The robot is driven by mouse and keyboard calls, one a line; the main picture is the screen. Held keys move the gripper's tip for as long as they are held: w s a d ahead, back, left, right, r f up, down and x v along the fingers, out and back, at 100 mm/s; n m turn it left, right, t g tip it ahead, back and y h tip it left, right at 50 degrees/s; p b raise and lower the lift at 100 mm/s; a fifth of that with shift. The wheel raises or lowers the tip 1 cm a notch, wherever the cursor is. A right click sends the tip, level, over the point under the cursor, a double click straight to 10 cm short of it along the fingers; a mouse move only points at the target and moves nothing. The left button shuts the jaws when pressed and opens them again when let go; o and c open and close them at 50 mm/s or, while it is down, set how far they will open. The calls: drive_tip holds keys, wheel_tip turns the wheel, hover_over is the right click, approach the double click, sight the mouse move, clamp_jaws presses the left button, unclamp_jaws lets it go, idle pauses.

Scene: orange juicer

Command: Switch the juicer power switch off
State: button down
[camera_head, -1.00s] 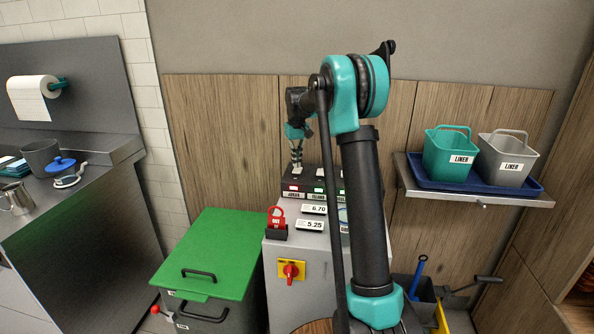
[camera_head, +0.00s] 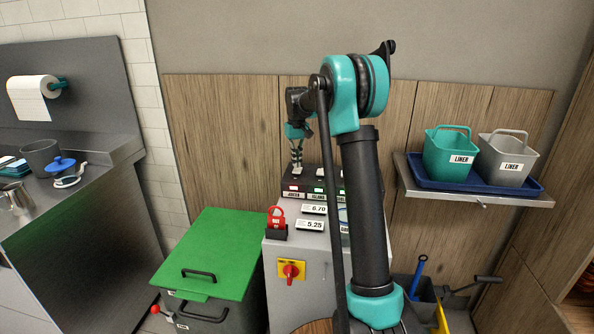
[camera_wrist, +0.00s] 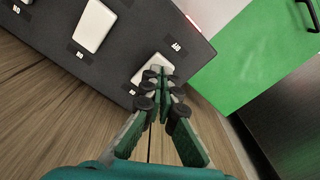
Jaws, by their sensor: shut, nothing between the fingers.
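The dark switch panel (camera_head: 306,182) stands on top of the grey cabinet. Its left end bears a label that seems to read JUICER (camera_head: 292,195). In the wrist view the panel (camera_wrist: 125,40) carries several white rocker switches. The end rocker (camera_wrist: 143,72), which matches that left end, lies right at my fingertips and is partly hidden by them. My gripper (camera_wrist: 160,82) is shut and empty, with its tips at or touching this rocker; I cannot tell which. In the head view my gripper (camera_head: 297,160) points down over the panel's left end. The rocker's tilt is unclear.
A red tag (camera_head: 276,217) in a black holder and price cards (camera_head: 310,225) stand in front of the panel. A red rotary knob on a yellow plate (camera_head: 291,270) is on the cabinet front. A green-lidded bin (camera_head: 212,250) stands left. The wood wall (camera_head: 225,130) is close behind.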

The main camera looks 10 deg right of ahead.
sight(297, 171)
drive_tip(key=shift+f, duration=1.05)
idle(0.6)
drive_tip(key=shift+r, duration=3.5)
